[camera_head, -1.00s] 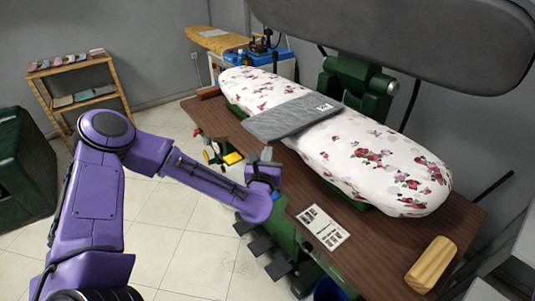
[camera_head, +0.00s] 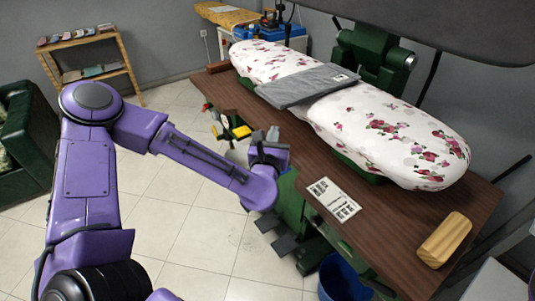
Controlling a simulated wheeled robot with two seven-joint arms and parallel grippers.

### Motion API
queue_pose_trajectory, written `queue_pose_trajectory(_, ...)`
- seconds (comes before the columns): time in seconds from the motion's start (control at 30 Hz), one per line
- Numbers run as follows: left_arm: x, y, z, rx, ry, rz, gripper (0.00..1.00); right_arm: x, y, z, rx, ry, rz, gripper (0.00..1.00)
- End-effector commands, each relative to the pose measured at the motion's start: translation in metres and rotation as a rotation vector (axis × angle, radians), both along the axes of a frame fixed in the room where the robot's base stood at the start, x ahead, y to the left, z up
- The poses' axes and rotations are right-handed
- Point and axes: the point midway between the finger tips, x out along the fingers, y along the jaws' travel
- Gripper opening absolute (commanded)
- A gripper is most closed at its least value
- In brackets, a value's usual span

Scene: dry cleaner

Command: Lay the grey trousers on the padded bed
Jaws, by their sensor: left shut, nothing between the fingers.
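The grey trousers (camera_head: 308,84) lie folded across the padded bed (camera_head: 385,135), which has a white cover with red and pink flowers. The trousers rest flat on its middle-left part, with a small light label near their far end. One end reaches the bed's near edge. My left gripper (camera_head: 265,135) is shut and empty, at the near edge of the brown table, apart from the trousers and below them in the picture. My right gripper is not in view.
The brown table (camera_head: 395,230) carries a printed card (camera_head: 334,198) and a wooden block (camera_head: 444,239). A blue bin (camera_head: 342,278) stands below its front edge. A dark padded upper press (camera_head: 440,18) hangs above the bed.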

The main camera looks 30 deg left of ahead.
Motion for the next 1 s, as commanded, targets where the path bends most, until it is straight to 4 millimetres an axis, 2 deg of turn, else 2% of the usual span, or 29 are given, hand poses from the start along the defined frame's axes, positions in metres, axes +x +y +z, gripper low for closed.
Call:
queue_pose_trajectory(0.03,-0.012,-0.007,-0.005,-0.001,0.000,-0.007,0.00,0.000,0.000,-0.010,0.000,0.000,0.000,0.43)
queue_pose_trajectory(0.2,-0.043,-0.022,-0.003,0.002,-0.002,-0.011,0.00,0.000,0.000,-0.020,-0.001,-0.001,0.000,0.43)
queue_pose_trajectory(0.33,-0.055,-0.026,-0.002,0.001,0.000,-0.007,0.00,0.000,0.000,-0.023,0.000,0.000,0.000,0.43)
queue_pose_trajectory(0.87,-0.058,-0.025,0.000,0.006,0.002,-0.004,0.00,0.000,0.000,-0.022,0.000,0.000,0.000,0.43)
queue_pose_trajectory(0.93,-0.057,-0.027,0.000,0.059,0.021,-0.012,0.00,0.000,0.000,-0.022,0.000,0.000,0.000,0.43)
queue_pose_trajectory(1.0,-0.055,-0.035,-0.002,0.218,0.088,-0.056,0.00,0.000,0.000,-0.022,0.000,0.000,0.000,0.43)
